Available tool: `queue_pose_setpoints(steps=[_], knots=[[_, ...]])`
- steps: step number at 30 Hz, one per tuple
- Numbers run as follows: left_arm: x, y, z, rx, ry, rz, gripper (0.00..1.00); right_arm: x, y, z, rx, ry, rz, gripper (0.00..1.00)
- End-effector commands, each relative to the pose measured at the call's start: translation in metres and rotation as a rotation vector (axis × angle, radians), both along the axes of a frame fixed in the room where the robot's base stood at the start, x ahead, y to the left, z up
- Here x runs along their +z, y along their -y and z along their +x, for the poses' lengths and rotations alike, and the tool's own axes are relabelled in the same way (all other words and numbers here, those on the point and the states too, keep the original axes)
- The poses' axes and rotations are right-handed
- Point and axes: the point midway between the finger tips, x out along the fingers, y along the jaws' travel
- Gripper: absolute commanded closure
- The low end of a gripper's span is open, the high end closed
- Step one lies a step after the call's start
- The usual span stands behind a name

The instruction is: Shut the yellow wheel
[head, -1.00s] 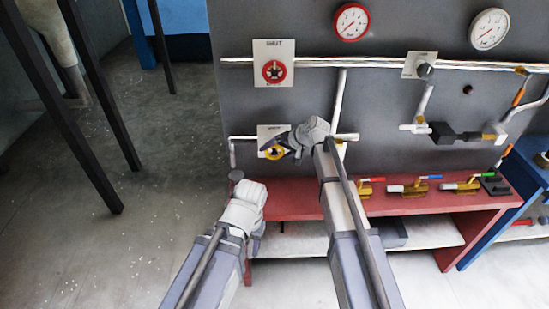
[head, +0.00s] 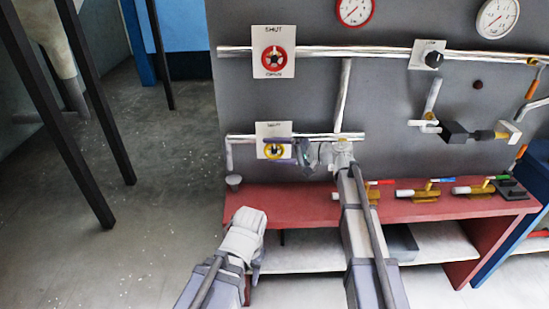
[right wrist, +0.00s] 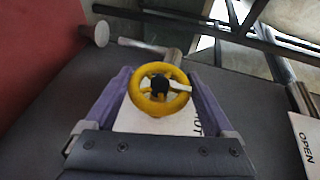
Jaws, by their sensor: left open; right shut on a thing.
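The yellow wheel (head: 273,151) is mounted on a white plate on the grey panel, on the lower pipe. My right gripper (head: 288,151) reaches it from the right in the head view. In the right wrist view the yellow wheel (right wrist: 160,103) sits between the two purple fingers of my right gripper (right wrist: 158,74), which is shut on its rim. The wheel has a dark hub and a pale pointer towards the right in that view. The plate's lettering is partly hidden. My left gripper (head: 257,258) is open and empty, low in front of the red bench.
A red wheel (head: 274,59) on its own plate sits above on the upper pipe (head: 350,52). Gauges and a black knob (head: 434,59) are on the panel. The red bench (head: 300,199) below holds several small valves.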

Motion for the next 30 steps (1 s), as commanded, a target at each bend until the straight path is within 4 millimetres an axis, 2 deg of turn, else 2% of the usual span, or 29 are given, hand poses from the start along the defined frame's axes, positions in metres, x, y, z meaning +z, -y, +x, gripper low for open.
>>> queue_pose_setpoints(steps=[3, 18, 19, 22, 30], knots=[[-0.0067, 0.0, 0.0, 0.0, 0.0, 0.0, 0.5, -0.0037, -0.0008, -0.0029, 0.007, -0.002, 0.017, 0.67], [-0.0078, 0.0, 0.0001, 0.0, 0.0, 0.0, 0.5, -0.0015, -0.0012, -0.003, 0.006, -0.004, 0.033, 0.67], [-0.0078, 0.0, 0.0001, 0.0, 0.0, 0.0, 0.5, -0.0015, -0.0012, -0.0031, 0.006, -0.004, 0.033, 0.11], [-0.0078, 0.0, 0.0001, 0.0, 0.0, 0.0, 0.5, -0.0013, -0.001, -0.0026, 0.005, -0.003, 0.034, 0.0], [-0.0067, 0.0, 0.0, 0.0, 0.0, 0.0, 0.5, 0.0003, 0.002, -0.0022, 0.002, -0.002, 0.036, 0.0]])
